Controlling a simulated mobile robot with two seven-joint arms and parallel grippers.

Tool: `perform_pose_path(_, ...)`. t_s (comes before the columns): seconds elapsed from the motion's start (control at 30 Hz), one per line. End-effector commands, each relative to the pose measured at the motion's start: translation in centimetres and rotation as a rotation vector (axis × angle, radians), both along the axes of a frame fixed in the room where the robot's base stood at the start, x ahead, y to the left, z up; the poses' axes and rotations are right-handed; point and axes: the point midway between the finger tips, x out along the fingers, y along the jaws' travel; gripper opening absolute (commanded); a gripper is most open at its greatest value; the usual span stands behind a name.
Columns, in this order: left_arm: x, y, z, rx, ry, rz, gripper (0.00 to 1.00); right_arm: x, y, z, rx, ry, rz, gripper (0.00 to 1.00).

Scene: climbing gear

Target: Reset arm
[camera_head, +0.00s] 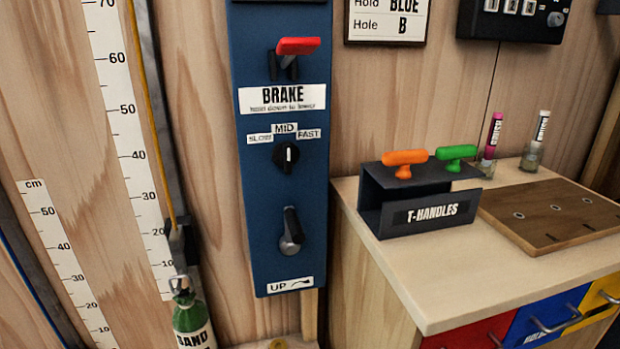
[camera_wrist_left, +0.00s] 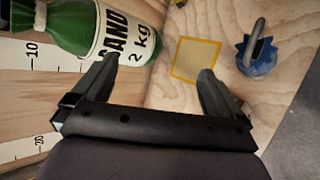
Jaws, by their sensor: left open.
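My left gripper (camera_wrist_left: 155,88) shows in the left wrist view with its two fingers spread apart and nothing between them. It does not show in the head view. My right gripper is in neither view.
A blue panel (camera_head: 262,218) carries a red BRAKE lever (camera_head: 297,46), a speed knob (camera_head: 287,155) and a crank (camera_head: 291,230). At right, a bench (camera_head: 400,270) holds a T-HANDLES rack (camera_head: 395,228) and a wooden board (camera_head: 550,215). The wrist view shows a yellow-bordered square (camera_wrist_left: 195,58) and blue-based ring (camera_wrist_left: 257,52).

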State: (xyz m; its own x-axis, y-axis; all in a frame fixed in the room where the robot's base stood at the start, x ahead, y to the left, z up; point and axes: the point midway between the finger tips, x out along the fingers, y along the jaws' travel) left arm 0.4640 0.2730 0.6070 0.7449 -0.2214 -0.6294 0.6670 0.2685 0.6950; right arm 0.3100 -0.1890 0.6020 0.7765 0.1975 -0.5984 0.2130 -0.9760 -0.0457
Motion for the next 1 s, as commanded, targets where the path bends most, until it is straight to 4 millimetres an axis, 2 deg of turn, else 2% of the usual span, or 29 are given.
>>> perform_pose_path(0.03,-1.1,-0.5,-0.5,0.088,-0.018,-0.066,1.00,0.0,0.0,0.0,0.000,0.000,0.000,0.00)
perform_pose_path(0.33,-6.8,-3.3,-1.9,0.643,-0.161,-0.500,1.00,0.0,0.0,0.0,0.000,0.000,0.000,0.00)
perform_pose_path(0.53,-10.6,-5.4,-1.8,0.998,-0.268,-0.793,1.00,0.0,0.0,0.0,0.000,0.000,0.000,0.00)
perform_pose_path(0.8,-15.5,-8.4,-0.5,1.470,-0.432,-1.172,1.00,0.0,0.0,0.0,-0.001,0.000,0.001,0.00)
perform_pose_path(0.83,-15.8,-8.5,0.2,1.510,-0.445,-1.199,1.00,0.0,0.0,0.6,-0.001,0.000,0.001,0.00)
perform_pose_path(0.9,-15.5,-8.1,2.8,1.506,-0.437,-1.186,1.00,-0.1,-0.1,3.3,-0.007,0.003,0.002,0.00)
perform_pose_path(1.0,-15.7,-7.9,4.6,1.511,-0.432,-1.185,1.00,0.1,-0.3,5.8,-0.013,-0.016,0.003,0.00)
